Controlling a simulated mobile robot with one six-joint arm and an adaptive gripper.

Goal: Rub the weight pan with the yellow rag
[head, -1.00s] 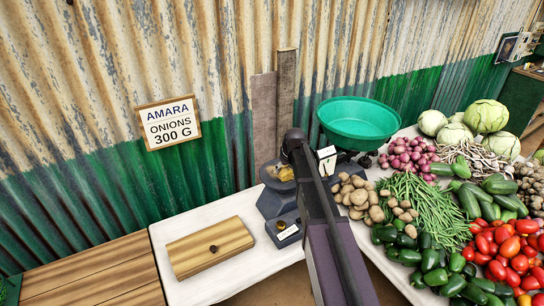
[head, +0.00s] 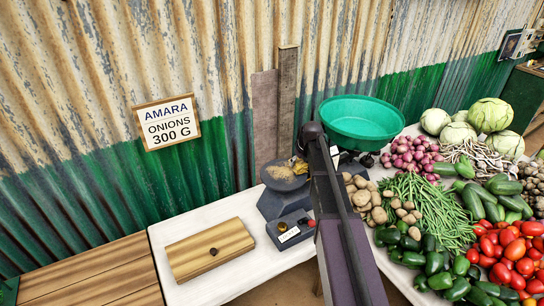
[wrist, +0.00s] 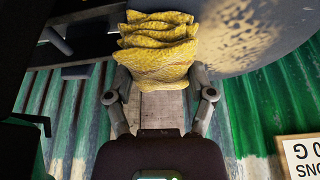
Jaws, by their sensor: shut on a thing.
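The weight pan (head: 280,181) is a grey dish on the left side of the dark balance scale (head: 281,203). Brownish, dusty speckles show on it, also in the wrist view (wrist: 232,42). My gripper (wrist: 160,82) is shut on the folded yellow rag (wrist: 155,62), which sticks out beyond the fingers. In the head view the rag (head: 299,166) is at the pan's back right edge, partly hidden by my arm. I cannot tell whether it touches the pan.
A green basin (head: 360,122) sits on the scale's right side. Potatoes (head: 371,200) and other vegetables fill the right. The corrugated wall (head: 215,160) is close behind.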

